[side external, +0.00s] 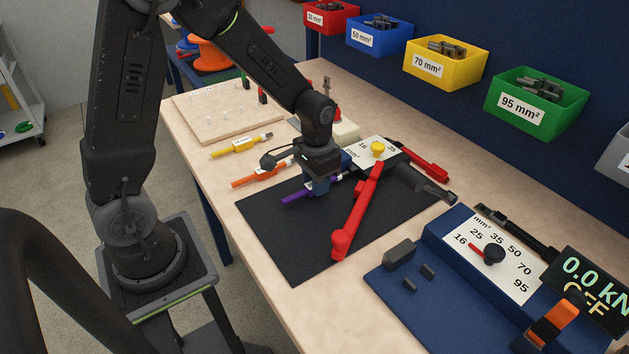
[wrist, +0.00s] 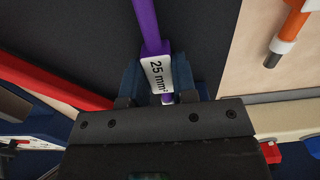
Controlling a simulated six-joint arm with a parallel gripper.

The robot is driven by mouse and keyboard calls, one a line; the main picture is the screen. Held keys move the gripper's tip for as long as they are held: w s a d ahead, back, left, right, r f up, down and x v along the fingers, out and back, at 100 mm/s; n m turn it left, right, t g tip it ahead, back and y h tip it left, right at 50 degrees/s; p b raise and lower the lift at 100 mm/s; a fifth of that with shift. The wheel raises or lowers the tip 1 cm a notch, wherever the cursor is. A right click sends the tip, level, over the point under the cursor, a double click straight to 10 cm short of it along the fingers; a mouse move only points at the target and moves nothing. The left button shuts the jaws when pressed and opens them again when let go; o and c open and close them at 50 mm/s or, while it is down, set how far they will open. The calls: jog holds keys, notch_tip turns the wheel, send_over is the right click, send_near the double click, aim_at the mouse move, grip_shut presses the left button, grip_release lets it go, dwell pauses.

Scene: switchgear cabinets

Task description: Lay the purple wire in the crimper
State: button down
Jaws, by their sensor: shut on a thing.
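The purple wire (side external: 292,198) is held in my gripper (side external: 319,187) over the black mat (side external: 280,235). In the wrist view the purple wire (wrist: 147,25) runs away from between the blue fingers of my gripper (wrist: 157,78), which are shut on it by its white "25 mm²" label. A short purple end shows past the label. A red-handled tool (side external: 357,212) with a yellow knob and a 16 to 35 mm² plate lies on the mat, just right of my gripper. A blue press-like unit (side external: 425,305) stands at the front right. I cannot tell which is the crimper.
Yellow (side external: 237,146) and orange (side external: 258,177) wires lie left of the mat. A pegged wooden board (side external: 215,112) lies behind them. Red, blue, yellow and green bins hang at the back. A display (side external: 583,288) reads 0.0 kN, OFF. The mat's front part is clear.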

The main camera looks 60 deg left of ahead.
jog(key=shift+w, duration=0.1)
jog(key=c, duration=0.8)
grip_release()
notch_tip(320, 180, up, 14)
jog(key=s+d+r+t, duration=0.1)
jog(key=s+t, duration=0.1)
jog(key=s, duration=0.3)
jog(key=s+d+r+t, duration=0.1)
jog(key=s+r, duration=0.1)
jog(key=s, duration=0.3)
jog(key=s+d+r+t, duration=0.1)
jog(key=s+d+t, duration=0.1)
jog(key=s, duration=0.3)
jog(key=shift+s+r+t, duration=0.1)
jog(key=shift+r+t, duration=0.2)
jog(key=shift+r, duration=0.05)
